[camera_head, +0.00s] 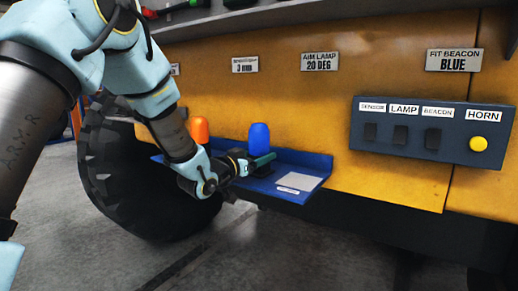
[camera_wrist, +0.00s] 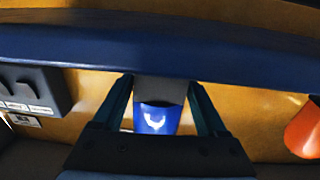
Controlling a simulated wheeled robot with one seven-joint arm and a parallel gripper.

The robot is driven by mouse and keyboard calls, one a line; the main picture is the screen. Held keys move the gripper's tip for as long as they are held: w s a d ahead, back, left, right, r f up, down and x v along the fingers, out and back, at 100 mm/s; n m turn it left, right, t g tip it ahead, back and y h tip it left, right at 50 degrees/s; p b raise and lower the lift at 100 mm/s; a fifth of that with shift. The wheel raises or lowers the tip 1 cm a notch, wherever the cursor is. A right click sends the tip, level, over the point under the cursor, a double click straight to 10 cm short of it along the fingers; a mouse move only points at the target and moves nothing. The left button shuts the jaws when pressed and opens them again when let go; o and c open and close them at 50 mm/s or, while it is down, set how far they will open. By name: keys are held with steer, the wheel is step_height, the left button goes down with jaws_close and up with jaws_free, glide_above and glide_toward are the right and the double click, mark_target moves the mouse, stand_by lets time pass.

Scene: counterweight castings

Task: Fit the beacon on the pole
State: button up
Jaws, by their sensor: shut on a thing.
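The blue beacon (camera_head: 260,139) stands upright over the blue tray (camera_head: 312,161). My gripper (camera_head: 264,160) is around its lower part. In the wrist view, the picture is turned over and the blue beacon (camera_wrist: 156,119) with its grey base lies between the two fingers of my gripper (camera_wrist: 161,103). The gripper is shut on it. I cannot tell whether its base touches the tray. An orange beacon (camera_head: 199,129) stands to the left, partly hidden by my arm, and it also shows in the wrist view (camera_wrist: 304,132). A sign (camera_head: 454,60) reads "FIT BEACON BLUE". No pole is visible.
A yellow panel (camera_head: 300,100) rises behind the tray. A dark switch box (camera_head: 430,135) with a yellow horn button is mounted on the right. A white label (camera_head: 299,181) lies at the tray's right end. A large black tyre (camera_head: 130,180) is below left.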

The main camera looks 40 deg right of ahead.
jaws_close()
steer(key=shift+r, duration=0.1)
